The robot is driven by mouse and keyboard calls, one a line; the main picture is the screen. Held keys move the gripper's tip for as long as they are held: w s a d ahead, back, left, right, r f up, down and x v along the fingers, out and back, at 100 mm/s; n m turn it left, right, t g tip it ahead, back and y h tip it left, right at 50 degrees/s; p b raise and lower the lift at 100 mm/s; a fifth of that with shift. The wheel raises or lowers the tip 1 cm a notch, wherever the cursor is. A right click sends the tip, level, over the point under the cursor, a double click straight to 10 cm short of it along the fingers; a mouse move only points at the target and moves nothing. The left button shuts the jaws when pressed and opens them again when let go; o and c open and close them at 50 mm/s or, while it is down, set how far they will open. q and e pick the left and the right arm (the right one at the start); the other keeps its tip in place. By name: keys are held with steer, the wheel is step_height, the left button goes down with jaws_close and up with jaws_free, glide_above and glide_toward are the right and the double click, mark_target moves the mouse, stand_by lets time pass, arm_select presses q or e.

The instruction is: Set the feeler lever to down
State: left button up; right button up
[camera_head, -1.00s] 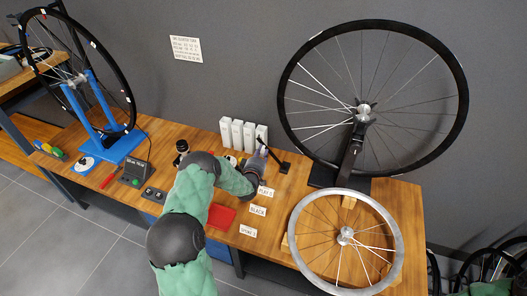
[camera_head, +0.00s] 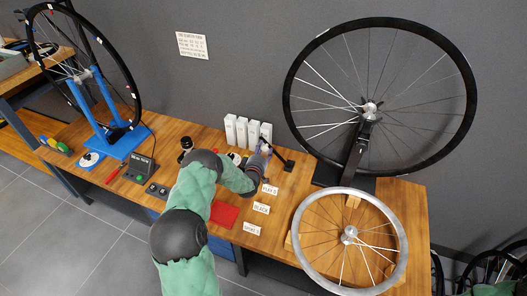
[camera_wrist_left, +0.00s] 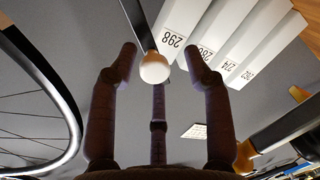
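The feeler lever (camera_head: 278,156) is a thin black arm on a small black base near the back of the bench, left of the large wheel's stand. In the left wrist view the black lever (camera_wrist_left: 136,22) comes down from the top and ends in a pale rounded knob (camera_wrist_left: 154,68). My left gripper (camera_head: 264,151) is at the lever's free end. In the left wrist view its fingers (camera_wrist_left: 163,68) are spread, one on each side of the knob, with visible gaps. A third finger stands below the knob; contact there is unclear. My right gripper is out of view.
Several white numbered boxes (camera_head: 242,131) stand behind the gripper. A large black-tyred wheel (camera_head: 466,65) stands at right, with a bare silver rim (camera_head: 402,232) before it. Label cards (camera_head: 261,208) and a red mat (camera_head: 224,214) lie in front. A blue truing stand (camera_head: 120,146) is at left.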

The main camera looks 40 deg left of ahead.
arm_select(q)
steer(key=shift+d, duration=0.1)
steer(key=v, duration=1.2)
stand_by(0.4)
